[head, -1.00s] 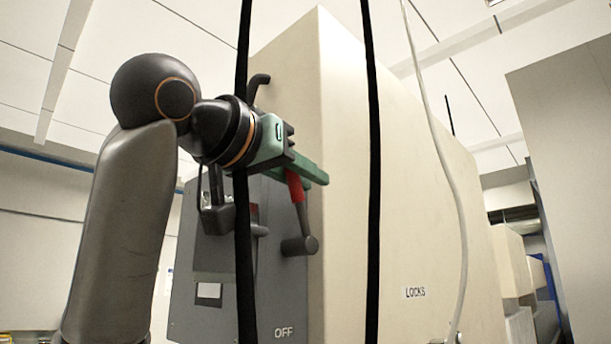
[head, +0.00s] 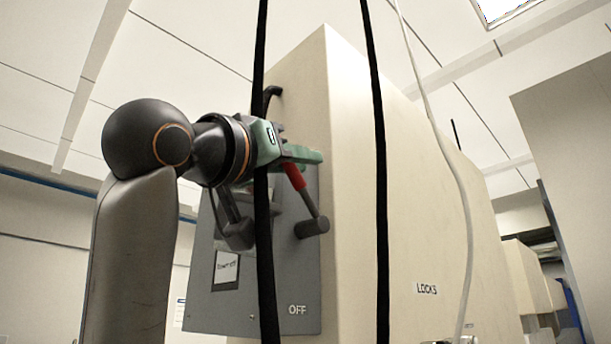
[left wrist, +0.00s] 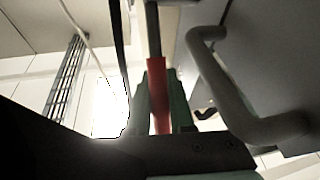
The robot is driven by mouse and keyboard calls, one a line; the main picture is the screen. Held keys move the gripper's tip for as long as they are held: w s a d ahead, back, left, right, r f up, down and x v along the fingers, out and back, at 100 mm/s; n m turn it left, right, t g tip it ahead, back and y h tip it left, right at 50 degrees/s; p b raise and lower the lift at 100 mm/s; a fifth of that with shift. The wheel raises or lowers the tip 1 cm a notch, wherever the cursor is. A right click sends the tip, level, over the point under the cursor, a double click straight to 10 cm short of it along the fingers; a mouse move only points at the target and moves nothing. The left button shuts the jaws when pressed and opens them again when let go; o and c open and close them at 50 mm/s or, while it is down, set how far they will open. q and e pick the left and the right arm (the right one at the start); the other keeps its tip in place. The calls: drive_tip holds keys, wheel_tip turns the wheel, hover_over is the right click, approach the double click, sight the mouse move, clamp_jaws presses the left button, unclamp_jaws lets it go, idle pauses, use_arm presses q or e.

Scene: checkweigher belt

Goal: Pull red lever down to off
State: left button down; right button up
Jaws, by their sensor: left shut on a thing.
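The red lever (head: 293,176) is on the grey panel (head: 215,300) of a large cream cabinet. Its red grip is at the upper end of a grey rod, which leans up and to the left from a dark round hub (head: 312,227). The printed word OFF (head: 297,309) is below the hub. My left gripper (head: 300,157), with green fingers, is shut on the red grip. In the left wrist view, the red grip (left wrist: 158,85) passes between the two fingers. My right gripper is not in view.
A dark bent handle (head: 271,94) stands out from the cabinet above my gripper. Two black cables hang in front, one crossing my left wrist. A white cable (head: 440,130) runs down the cabinet's long side, near a LOCKS label (head: 427,288). A small white notice (head: 226,268) is on the panel.

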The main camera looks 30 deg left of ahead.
use_arm(q)
drive_tip(key=c, duration=1.1)
unclamp_jaws()
drive_tip(key=b+v, duration=0.4)
drive_tip(key=v, duration=0.8)
drive_tip(key=shift+s, duration=0.3)
